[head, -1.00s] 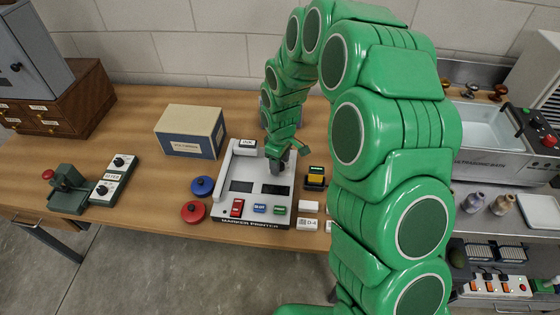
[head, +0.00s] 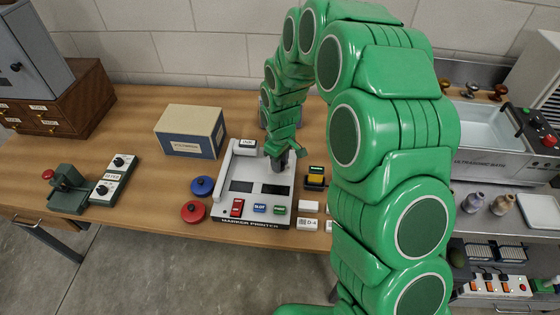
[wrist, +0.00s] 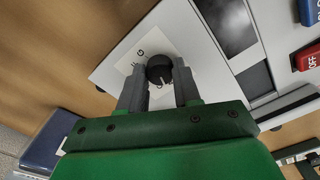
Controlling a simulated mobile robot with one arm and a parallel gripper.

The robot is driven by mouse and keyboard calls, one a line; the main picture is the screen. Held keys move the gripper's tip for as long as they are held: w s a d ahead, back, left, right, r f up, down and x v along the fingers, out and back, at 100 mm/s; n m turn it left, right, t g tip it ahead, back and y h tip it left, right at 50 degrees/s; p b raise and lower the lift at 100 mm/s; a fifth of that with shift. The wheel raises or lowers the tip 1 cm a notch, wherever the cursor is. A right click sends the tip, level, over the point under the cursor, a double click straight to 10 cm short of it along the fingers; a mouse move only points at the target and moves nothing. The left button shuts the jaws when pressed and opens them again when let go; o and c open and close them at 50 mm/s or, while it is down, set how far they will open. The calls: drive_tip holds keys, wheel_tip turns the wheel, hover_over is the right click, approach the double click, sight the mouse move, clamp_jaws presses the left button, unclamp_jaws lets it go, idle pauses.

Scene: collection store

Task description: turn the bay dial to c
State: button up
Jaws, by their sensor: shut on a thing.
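The bay dial (wrist: 160,69) is a small round black knob on a white panel of the marker printer (wrist: 110,72). It shows in the wrist view between the two grey fingers of my gripper (wrist: 159,84), which are shut on it. A white line shows on the knob's near side. A letter is printed above left of the knob; other marks beside it are partly covered. In the head view the marker printer (head: 226,210) stands on the wooden bench, and my gripper (head: 279,165) reaches down to its back right part. The dial is hidden there.
Red, blue and green buttons (head: 259,208) line the printer's front. A blue disc (head: 202,186) and a red disc (head: 193,211) lie to its left. A yellow-topped block (head: 315,180) stands close on the right. A blue and cream box (head: 190,132) is behind left.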

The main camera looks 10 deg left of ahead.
drive_tip(key=shift+m, duration=2.3)
drive_tip(key=o, duration=1)
drive_tip(key=shift+o, duration=0.2)
drive_tip(key=shift+r, duration=0.15)
wheel_tip(320, 180, up, 8)
drive_tip(key=shift+f, duration=0.2)
